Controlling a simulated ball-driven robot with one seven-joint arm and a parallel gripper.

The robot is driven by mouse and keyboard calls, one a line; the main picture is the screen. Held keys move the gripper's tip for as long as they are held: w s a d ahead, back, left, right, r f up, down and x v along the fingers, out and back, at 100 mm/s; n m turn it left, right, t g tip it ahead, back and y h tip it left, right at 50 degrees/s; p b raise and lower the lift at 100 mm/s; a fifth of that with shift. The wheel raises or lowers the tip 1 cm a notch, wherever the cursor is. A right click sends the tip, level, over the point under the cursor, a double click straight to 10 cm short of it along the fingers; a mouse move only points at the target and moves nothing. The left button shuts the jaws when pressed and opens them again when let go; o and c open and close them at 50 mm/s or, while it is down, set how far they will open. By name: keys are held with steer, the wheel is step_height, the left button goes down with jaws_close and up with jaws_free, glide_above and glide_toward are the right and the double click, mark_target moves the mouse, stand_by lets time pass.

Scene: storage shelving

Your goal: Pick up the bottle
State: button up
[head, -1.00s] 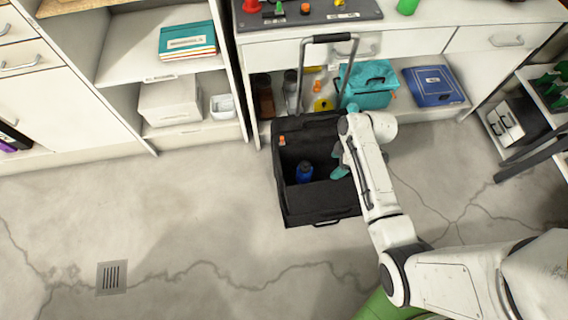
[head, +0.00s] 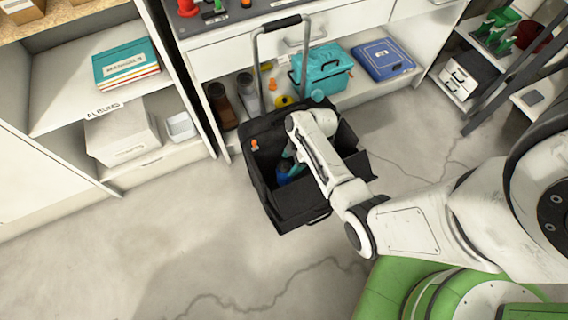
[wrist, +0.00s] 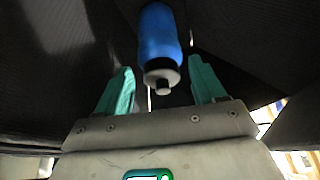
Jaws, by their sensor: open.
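The blue bottle (wrist: 158,38) with a black band and a grey cap is inside the black wheeled crate. In the wrist view it is ahead of my gripper (wrist: 160,88), its cap end toward me, roughly between the lines of the two teal fingers. In the head view the bottle (head: 289,178) is partly hidden by my gripper (head: 289,160), which reaches down into the crate (head: 262,190). I cannot tell whether a finger touches the bottle.
The crate's tall handle (head: 257,65) stands at its back. Behind it a low shelf holds a teal bag (head: 322,70) and a blue case (head: 383,58). White shelving with a white box (head: 120,138) is at left. The floor in front is clear.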

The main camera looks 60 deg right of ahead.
steer(key=b+x, duration=0.2)
steer(key=x, duration=0.3)
steer(key=shift+f, duration=0.1)
steer(key=c, duration=0.9)
